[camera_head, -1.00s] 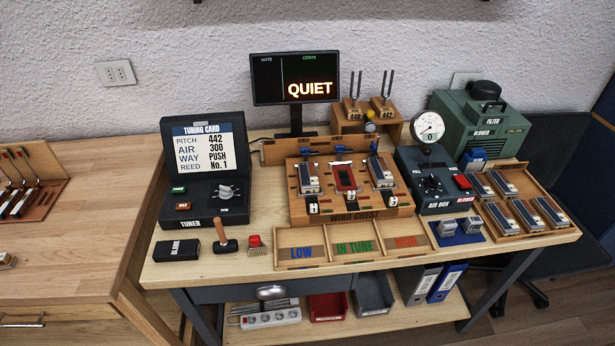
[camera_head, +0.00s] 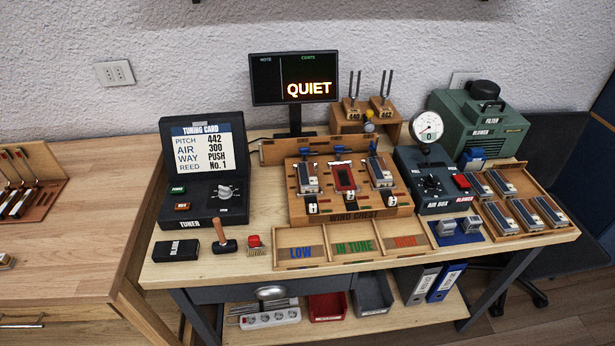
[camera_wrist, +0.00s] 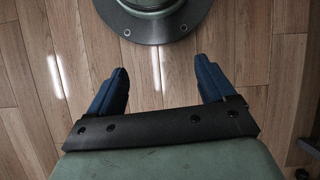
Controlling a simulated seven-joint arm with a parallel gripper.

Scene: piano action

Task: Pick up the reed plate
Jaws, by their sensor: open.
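Several reed plates, silver-grey blocks with dark tops, show in the head view. Some lie in the wooden tray (camera_head: 562,229) at the right end of the bench, such as one reed plate (camera_head: 523,214) at its front. Two similar plates sit on the wind chest (camera_head: 352,206), a left one (camera_head: 308,178) and a right one (camera_head: 380,172), with a red-framed slot (camera_head: 344,178) between them. I cannot tell which plate is No. 1. My gripper (camera_wrist: 162,80) shows only in the wrist view, its two blue fingers wide apart and empty over the floor, away from the bench.
The tuning card (camera_head: 206,150) reads 442, 300, PUSH, No. 1. The display (camera_head: 295,78) reads QUIET. The air box (camera_head: 435,185) and blower (camera_head: 485,125) stand close to the tray.

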